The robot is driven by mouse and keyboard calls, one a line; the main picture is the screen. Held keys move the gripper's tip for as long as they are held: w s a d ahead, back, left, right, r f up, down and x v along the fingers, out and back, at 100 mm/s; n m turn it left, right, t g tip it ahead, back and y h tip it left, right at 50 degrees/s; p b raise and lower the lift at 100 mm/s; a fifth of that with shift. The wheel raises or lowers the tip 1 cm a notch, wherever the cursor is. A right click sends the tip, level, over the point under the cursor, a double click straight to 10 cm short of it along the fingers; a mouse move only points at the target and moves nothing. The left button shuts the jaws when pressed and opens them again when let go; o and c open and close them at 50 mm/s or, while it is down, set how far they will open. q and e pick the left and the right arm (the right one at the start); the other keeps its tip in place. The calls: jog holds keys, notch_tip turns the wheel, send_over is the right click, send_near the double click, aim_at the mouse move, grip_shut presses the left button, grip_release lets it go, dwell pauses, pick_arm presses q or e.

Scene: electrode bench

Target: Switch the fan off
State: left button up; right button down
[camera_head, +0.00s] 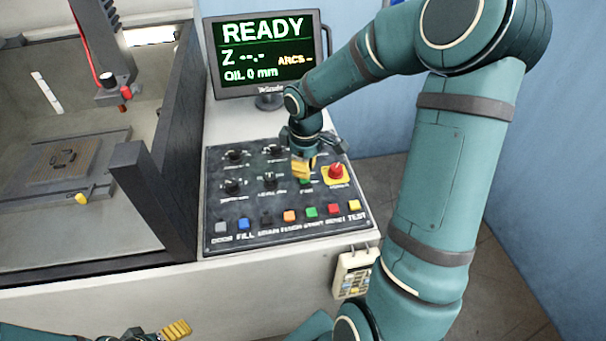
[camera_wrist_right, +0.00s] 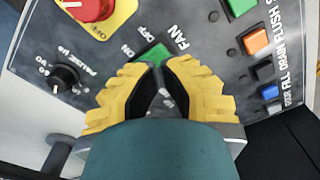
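The fan switch (camera_wrist_right: 152,54) shows green in the right wrist view, with the labels ON, OFF and FAN around it. It is partly hidden by my right fingertips. In the head view, a green bit of it (camera_head: 306,182) shows just below my right gripper (camera_head: 302,169). My right gripper's yellow fingers (camera_wrist_right: 160,68) meet at the tips, with nothing seen between them, right at the switch. I cannot tell whether they touch it. My left gripper (camera_head: 175,330) is low at the bottom edge of the head view, only partly visible, away from the panel.
A red emergency stop (camera_head: 336,172) on a yellow plate is close beside the switch. Several knobs, including one (camera_head: 270,181), and a row of coloured buttons (camera_head: 289,216) share the panel. A monitor (camera_head: 268,50) reading READY stands behind. A dark-walled tank (camera_head: 155,200) lies left.

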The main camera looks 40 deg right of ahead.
jog(key=shift+f+b, duration=1.3)
jog(key=shift+f, duration=0.5)
dwell(0.8)
jog(key=shift+r, duration=0.1)
jog(key=shift+r+p, duration=3)
jog(key=shift+r, duration=0.5)
jog(key=shift+f, duration=0.1)
